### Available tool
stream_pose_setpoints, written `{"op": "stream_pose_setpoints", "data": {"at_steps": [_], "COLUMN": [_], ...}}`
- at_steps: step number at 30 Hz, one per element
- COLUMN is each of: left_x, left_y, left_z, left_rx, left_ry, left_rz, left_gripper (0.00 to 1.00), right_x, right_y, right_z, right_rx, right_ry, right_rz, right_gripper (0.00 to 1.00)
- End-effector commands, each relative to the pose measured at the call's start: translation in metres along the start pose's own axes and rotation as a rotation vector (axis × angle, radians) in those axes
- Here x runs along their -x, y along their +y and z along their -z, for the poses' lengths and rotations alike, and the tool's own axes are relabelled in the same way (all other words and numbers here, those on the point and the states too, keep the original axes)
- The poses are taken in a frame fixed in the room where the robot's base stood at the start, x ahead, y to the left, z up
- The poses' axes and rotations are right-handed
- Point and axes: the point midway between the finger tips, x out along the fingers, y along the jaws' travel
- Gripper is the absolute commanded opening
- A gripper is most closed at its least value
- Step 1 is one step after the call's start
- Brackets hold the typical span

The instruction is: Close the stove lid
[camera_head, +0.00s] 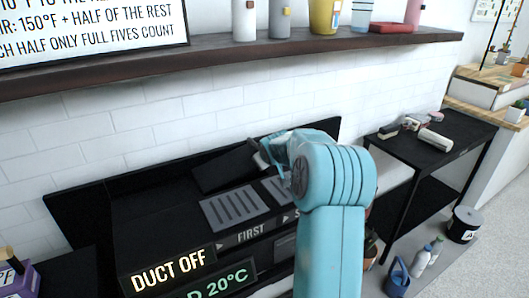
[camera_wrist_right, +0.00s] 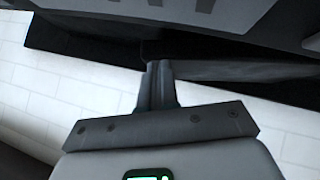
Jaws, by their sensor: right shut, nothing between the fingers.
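The black stove (camera_head: 160,222) stands against the white brick wall, with a grey slotted grate (camera_head: 232,208) on its top above the label "FIRST". A dark flat panel (camera_head: 222,171), which looks like the stove lid, stands tilted up behind the grate. My right arm comes in from the bottom in teal and hides the stove's right part. My right gripper (camera_head: 264,158) is at the right end of the raised panel; I cannot tell whether it touches. In the right wrist view its fingers (camera_wrist_right: 158,72) are together and empty, near a dark edge. My left gripper is not in view.
A dark shelf (camera_head: 240,52) with bottles and cups runs above the stove. A black side table (camera_head: 437,140) with small items stands at the right. A blue bucket (camera_head: 398,278), bottles and a dark bin (camera_head: 463,225) are on the floor there.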

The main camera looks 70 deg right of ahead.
Motion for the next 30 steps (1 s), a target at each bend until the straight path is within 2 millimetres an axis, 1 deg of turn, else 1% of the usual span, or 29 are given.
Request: {"op": "stream_pose_setpoints", "data": {"at_steps": [1,3,8,23,26,29,30], "left_x": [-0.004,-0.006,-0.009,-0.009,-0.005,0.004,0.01], "left_y": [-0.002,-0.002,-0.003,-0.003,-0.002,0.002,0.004], "left_z": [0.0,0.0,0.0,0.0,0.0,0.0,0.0], "left_rx": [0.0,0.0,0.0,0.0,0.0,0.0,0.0], "left_ry": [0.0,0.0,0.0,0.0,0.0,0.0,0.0], "left_rz": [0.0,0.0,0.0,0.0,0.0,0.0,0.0], "left_gripper": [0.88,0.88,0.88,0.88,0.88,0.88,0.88], "right_x": [-0.005,-0.007,-0.011,-0.011,-0.007,0.003,0.009], "right_y": [-0.002,-0.004,-0.006,-0.008,-0.006,-0.003,-0.001], "right_z": [-0.005,-0.007,-0.011,-0.011,-0.007,0.006,0.013], "right_rx": [0.0,0.0,0.0,0.0,0.001,0.001,0.002], "right_ry": [-0.001,0.0,0.0,0.0,0.001,0.004,0.004], "right_rz": [0.0,0.0,0.001,0.001,0.0,0.001,0.002], "right_gripper": [0.0,0.0,0.0,0.0,0.0,0.0,0.0]}}
